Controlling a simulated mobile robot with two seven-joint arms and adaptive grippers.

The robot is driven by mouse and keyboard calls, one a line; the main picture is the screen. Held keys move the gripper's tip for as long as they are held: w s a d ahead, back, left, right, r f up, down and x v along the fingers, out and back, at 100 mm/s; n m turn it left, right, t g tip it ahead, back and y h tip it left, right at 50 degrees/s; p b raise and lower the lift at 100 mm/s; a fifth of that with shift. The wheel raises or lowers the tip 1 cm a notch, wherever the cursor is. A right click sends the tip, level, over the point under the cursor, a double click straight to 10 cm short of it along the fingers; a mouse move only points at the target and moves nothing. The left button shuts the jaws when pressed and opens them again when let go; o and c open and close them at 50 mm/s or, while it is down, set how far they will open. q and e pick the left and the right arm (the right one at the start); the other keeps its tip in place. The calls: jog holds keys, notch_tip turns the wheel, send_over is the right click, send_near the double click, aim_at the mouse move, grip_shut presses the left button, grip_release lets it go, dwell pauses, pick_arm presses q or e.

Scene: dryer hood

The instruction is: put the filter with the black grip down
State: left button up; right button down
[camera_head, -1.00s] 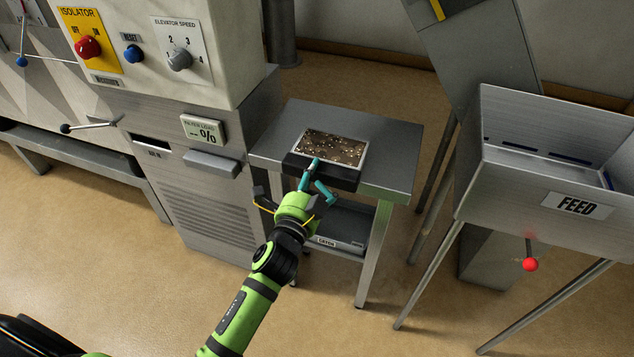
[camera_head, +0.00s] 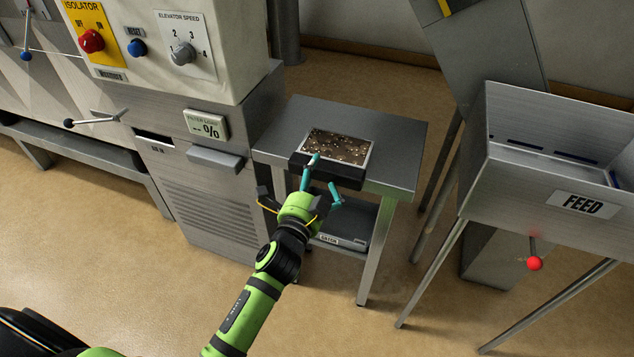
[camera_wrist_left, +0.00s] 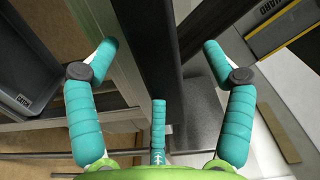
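The filter (camera_head: 338,147) is a shallow, pale-rimmed frame with a brown, speckled face. It lies on the small steel table (camera_head: 400,140), with its black grip (camera_head: 345,178) along the table's front edge. My left gripper (camera_head: 325,178) is at the grip, its teal fingers spread. In the left wrist view the gripper (camera_wrist_left: 158,55) has its fingers wide apart, with the dark grip (camera_wrist_left: 170,60) running between them. There the two long fingers appear clear of the grip. Part of the grip is hidden behind a finger in the head view. My right gripper is not in view.
The machine cabinet (camera_head: 205,205) with knobs and a percent display (camera_head: 207,125) stands to the left of the table. A dark tray (camera_head: 345,225) sits on the lower shelf. The feed hopper (camera_head: 550,170) with a red-knobbed lever (camera_head: 535,263) stands at right.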

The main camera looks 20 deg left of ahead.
pick_arm(q)
jog(key=shift+r, duration=0.3)
jog(key=s, duration=1.2)
jog(key=shift+a+b, duration=0.2)
jog(key=shift+b, duration=0.25)
jog(key=shift+f, duration=0.15)
jog(key=s+f+n+g, duration=0.2)
jog(key=s+f+g, duration=0.1)
jog(key=f, duration=0.8)
jog(key=s+f+n+g, duration=0.2)
jog(key=s+f+g, duration=0.1)
jog(key=f, duration=0.9)
jog(key=s+f+n+g, duration=0.2)
jog(key=s+f+g, duration=0.15)
jog(key=f, duration=0.75)
jog(key=s+a+f+n+g, duration=0.2)
jog(key=s+f, duration=0.6)
jog(key=s, duration=0.5)
jog(key=s+a+f+n+g, duration=0.3)
jog(key=s+f, duration=0.6)
jog(key=s, duration=0.4)
jog(key=shift+s+a+n+g+y, duration=0.15)
jog(key=shift+a+n+g+y, duration=0.2)
jog(key=shift+n+g, duration=0.75)
